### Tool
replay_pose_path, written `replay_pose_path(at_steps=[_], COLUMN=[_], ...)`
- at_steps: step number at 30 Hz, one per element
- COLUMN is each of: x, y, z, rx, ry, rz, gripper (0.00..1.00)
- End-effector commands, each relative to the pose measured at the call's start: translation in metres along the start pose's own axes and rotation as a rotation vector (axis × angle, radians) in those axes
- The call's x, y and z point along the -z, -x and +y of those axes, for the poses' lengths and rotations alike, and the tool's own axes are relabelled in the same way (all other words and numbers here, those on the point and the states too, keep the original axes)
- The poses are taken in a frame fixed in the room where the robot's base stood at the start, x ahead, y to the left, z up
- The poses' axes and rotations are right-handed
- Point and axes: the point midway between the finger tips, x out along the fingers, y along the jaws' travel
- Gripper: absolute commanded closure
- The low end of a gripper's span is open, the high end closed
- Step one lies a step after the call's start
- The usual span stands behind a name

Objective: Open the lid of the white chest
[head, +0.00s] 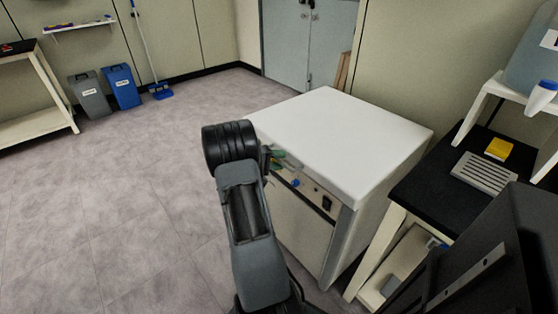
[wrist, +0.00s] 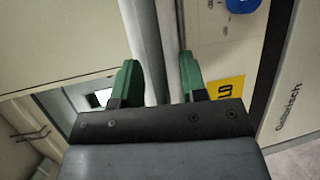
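The white chest (head: 305,232) stands right of centre in the head view, its white lid (head: 350,130) lying flat and closed on top. My gripper (head: 283,163) is at the chest's front left, by the lid's front edge and partly hidden by my arm. In the wrist view my gripper (wrist: 158,78) shows two green fingers set apart, so it is open. A pale band, seemingly the lid's front rim (wrist: 148,40), runs between the fingers. I cannot tell whether either finger touches it.
The chest's front panel carries a blue knob (wrist: 243,5) and a yellow label (wrist: 225,89). A black-topped bench (head: 440,190) with a yellow item (head: 499,148) stands close on the right. Grey and blue bins (head: 122,87) stand far left. The floor at left is clear.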

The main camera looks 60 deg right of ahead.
Motion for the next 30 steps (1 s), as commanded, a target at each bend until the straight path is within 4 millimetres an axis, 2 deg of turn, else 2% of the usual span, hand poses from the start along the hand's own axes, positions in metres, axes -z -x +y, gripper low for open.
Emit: replay_pose_path(at_steps=[7, 19, 30], x=[0.0000, 0.0001, 0.0011], y=[0.0000, 0.0003, -0.0001], z=[-0.0001, -0.0001, 0.0020], rx=[0.000, 0.000, 0.001], ry=[0.000, 0.000, 0.000], rz=[0.000, 0.000, 0.002], gripper=[0.63, 1.00, 1.00])
